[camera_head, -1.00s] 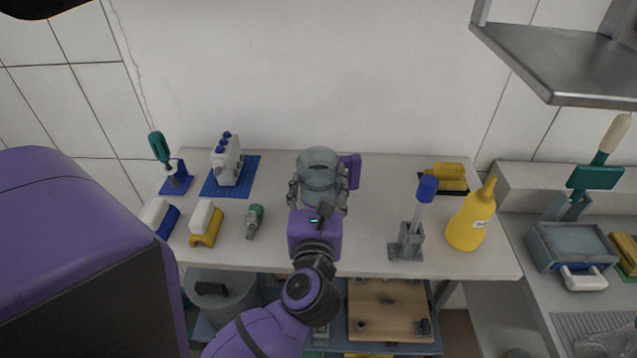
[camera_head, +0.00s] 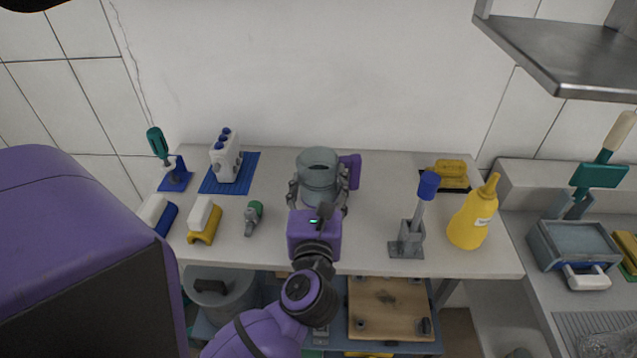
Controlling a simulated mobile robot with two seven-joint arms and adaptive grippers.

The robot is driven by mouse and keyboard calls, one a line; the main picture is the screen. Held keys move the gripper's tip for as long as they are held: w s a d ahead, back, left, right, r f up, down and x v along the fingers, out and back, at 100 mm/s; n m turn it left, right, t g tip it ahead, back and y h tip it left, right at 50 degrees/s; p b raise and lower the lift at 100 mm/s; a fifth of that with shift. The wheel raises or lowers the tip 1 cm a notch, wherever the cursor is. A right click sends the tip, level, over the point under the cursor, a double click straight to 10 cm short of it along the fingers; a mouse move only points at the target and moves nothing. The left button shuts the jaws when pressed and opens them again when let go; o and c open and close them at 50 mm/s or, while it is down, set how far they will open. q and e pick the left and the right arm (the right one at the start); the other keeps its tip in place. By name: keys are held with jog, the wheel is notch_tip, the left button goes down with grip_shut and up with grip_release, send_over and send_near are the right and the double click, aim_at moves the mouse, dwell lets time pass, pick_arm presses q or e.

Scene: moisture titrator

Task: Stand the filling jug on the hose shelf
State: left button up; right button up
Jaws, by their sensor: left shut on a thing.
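The filling jug, as I take it, is a grey, see-through vessel (camera_head: 318,163) with a purple handle on its right side. It is upright over the middle of the white worktop (camera_head: 375,225). My left gripper (camera_head: 319,192) has its dark fingers on both sides of the jug and is shut on it. The wrist hides the jug's lower part, so I cannot tell whether its base touches the worktop. No hose shows, and I cannot tell which surface is the hose shelf. A steel shelf (camera_head: 570,55) is on the wall at upper right. My right gripper is not in view.
A white device with blue caps (camera_head: 225,157) stands on a blue mat at left. Brushes (camera_head: 203,220) and a green-ended nozzle (camera_head: 253,217) lie nearer. A blue-topped tool in a grey holder (camera_head: 410,235) and a yellow bottle (camera_head: 472,218) stand at right.

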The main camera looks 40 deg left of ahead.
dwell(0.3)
pick_arm(q)
jog(key=o, duration=1.4)
jog(key=shift+f, duration=0.1)
jog(key=shift+c, duration=0.6)
jog(key=shift+c, duration=1.3)
jog(key=shift+s+d, duration=0.1)
jog(key=shift+s, duration=0.05)
